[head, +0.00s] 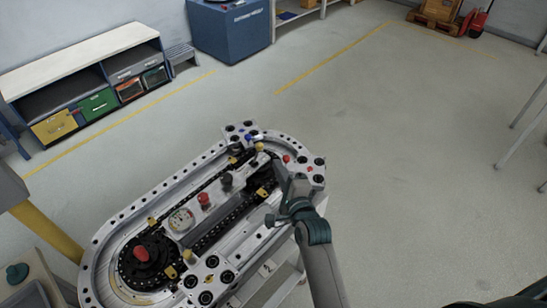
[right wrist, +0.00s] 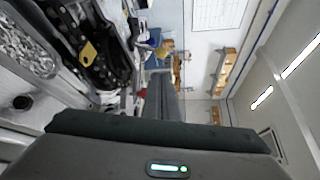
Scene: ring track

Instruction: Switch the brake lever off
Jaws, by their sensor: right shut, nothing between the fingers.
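The ring track (head: 120,222) is a grey metal oval with a dark chain channel, standing on a frame in the lower middle of the head view. A red knob (head: 204,199), a dark knob (head: 226,179), a round dial (head: 181,219) and a red-topped hub (head: 140,253) sit on it. I cannot tell which part is the brake lever; it may be hidden behind my gripper. My right gripper (head: 284,180) is shut and empty over the track's right end, close to its fittings. Contact is unclear. My left gripper is out of view.
A low shelf unit (head: 85,60) with coloured bins and a blue cabinet (head: 230,31) stand at the back left. A pallet (head: 436,14) is at the far right. Open floor (head: 410,130) lies right of the track. A yellow post (head: 45,232) stands at left.

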